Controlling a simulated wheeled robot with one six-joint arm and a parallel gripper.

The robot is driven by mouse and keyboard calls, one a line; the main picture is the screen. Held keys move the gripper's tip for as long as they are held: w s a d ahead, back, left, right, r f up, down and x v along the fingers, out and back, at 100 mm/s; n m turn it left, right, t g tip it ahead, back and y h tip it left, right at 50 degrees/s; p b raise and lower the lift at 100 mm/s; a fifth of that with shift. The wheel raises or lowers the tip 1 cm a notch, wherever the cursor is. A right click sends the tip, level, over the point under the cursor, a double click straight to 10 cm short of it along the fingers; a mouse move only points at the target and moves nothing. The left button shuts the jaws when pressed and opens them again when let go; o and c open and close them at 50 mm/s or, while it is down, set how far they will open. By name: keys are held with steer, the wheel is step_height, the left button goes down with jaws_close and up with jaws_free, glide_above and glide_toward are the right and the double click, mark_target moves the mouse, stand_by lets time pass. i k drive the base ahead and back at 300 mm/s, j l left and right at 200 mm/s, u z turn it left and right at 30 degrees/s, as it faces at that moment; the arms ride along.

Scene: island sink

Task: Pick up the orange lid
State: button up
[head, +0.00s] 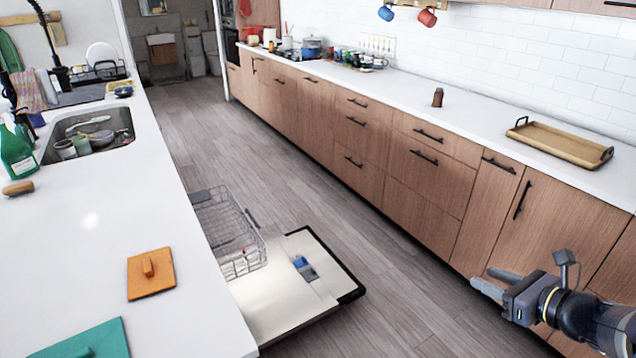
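The orange lid (146,280) is a flat square with a raised knob handle on top. It lies flat on the white island counter, close to the counter's right edge. My gripper (482,280) is at the lower right, over the floor on the far side of the open dishwasher, well apart from the lid. Its fingers point left. They are seen from the side, so I cannot tell how far apart they are. I see nothing held in it.
A teal lid (105,342) lies nearer on the island (110,230). The open dishwasher door (290,300) and pulled-out rack (228,232) jut into the aisle. A sink (95,135) with dishes and a green bottle (17,152) are farther back. The counter around the orange lid is clear.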

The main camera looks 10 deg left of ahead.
mark_target(150, 272)
steer(key=i+u, duration=0.15)
steer(key=u, duration=0.3)
steer(key=i+l+u, duration=0.1)
steer(key=u, duration=0.35)
steer(key=i+l+u, duration=0.1)
steer(key=u, duration=0.4)
steer(key=i+l+u, duration=0.2)
steer(key=u, duration=0.25)
steer(key=i+l+u, duration=0.2)
steer(key=u, duration=0.15)
steer(key=i+l+u, duration=0.15)
steer(key=l+u, duration=0.25)
steer(key=i+l+u, duration=0.15)
steer(key=u, duration=0.2)
steer(key=l, duration=0.1)
